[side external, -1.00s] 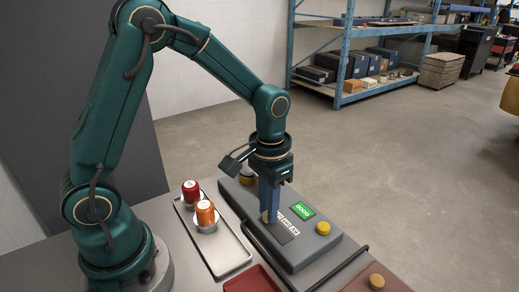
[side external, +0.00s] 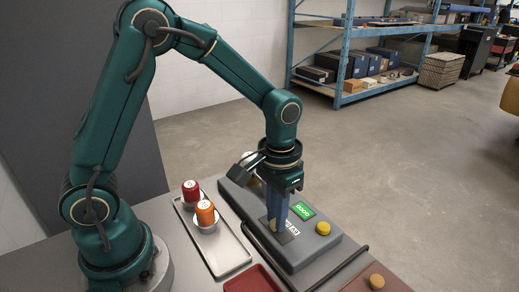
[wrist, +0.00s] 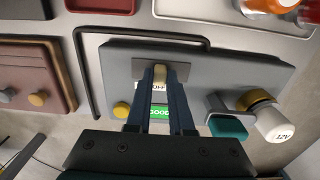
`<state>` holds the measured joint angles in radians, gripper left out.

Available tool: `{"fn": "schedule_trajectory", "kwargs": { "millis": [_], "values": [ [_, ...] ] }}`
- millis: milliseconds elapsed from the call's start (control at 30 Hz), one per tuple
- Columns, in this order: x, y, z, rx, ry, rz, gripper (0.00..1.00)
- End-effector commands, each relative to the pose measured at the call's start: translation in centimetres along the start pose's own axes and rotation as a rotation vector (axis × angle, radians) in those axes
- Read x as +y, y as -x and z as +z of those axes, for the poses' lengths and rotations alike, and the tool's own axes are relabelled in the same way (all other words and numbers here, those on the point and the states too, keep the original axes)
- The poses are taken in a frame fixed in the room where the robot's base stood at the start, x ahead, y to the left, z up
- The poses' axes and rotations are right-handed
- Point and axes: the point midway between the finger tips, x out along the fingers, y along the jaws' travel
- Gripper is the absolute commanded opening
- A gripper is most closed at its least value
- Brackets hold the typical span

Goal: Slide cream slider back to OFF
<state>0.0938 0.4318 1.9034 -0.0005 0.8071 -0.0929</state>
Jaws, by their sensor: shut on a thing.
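The cream slider (wrist: 159,74) sits in the dark slot plate of the grey control box (side external: 300,254). In the wrist view it is between my two blue fingertips, and the lettering "OFF" partly shows just below it. My gripper (side external: 274,228) points down onto the box and is shut on the slider. In the side view the fingers hide most of the slider. A green display (side external: 303,210) with white lettering is lit on the box, beside the slot plate. It also shows in the wrist view (wrist: 159,113), partly between the fingers.
A yellow button (side external: 323,228) is on the box. A metal tray (side external: 226,256) with a red-topped (side external: 191,188) and an orange (side external: 206,212) container lies left of the box. A dark bar handle (side external: 343,268) runs along the near right side. A red tray (side external: 252,281) is in front.

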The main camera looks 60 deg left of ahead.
Motion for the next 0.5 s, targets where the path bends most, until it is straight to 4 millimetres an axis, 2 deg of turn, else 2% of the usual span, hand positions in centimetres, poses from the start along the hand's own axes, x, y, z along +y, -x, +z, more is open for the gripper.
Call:
{"fn": "schedule_trajectory", "kwargs": {
  "millis": [167, 200, 233, 267, 500],
  "values": [
    [-0.04, 0.13, -0.10, 0.004, 0.001, 0.001, 0.00],
    [-0.04, 0.13, -0.10, 0.005, 0.001, 0.001, 0.35],
    [-0.05, 0.13, -0.10, 0.005, 0.001, 0.001, 0.47],
    [-0.05, 0.12, -0.10, 0.004, 0.001, 0.001, 0.50],
    [-0.07, 0.05, -0.05, 0.002, 0.001, 0.000, 0.50]
  ]
}}
